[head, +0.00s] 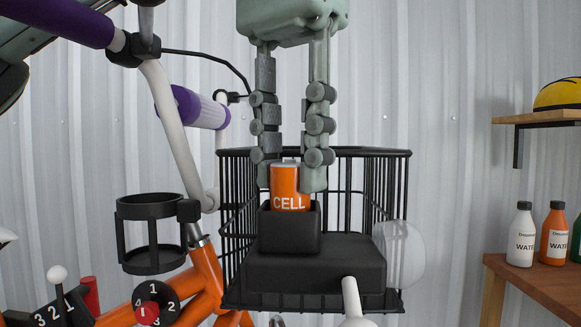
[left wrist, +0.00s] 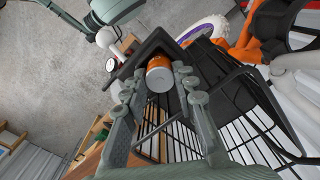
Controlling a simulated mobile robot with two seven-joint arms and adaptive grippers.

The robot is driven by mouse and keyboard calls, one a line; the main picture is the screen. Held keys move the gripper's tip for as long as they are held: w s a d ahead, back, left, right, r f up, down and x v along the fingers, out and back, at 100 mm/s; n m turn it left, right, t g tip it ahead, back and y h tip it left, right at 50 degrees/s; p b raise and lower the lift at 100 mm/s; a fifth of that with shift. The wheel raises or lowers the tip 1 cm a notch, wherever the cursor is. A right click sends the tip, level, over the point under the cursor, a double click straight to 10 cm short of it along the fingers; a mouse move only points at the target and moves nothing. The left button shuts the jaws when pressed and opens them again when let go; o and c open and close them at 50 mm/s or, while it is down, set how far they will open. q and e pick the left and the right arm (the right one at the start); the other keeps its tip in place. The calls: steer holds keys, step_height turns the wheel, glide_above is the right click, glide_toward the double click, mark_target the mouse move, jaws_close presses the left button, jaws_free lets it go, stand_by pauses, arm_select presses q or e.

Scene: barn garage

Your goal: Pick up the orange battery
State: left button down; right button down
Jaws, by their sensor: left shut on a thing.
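The orange battery (head: 290,187), marked CELL, stands upright with its lower part inside a black square holder (head: 290,230). The holder sits on a black box at the basket. My left gripper (head: 292,182) comes down from above, with one finger on each side of the battery, shut on it. In the left wrist view the orange battery (left wrist: 158,72) with its pale end shows between the fingers of my left gripper (left wrist: 155,85). The battery's lower end is hidden in the holder. My right gripper is not in view.
A black wire basket (head: 385,155) surrounds the holder. A bicycle with an orange frame (head: 205,270), a black cup ring (head: 150,232) and a purple grip is at left. Bottles (head: 523,235) stand on a wooden table (head: 540,285) at right, below a shelf (head: 540,117).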

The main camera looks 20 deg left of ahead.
mark_target(290, 161)
arm_select(q)
step_height(290, 161, up, 10)
stand_by(0.6)
steer(key=shift+f, duration=0.2)
stand_by(0.4)
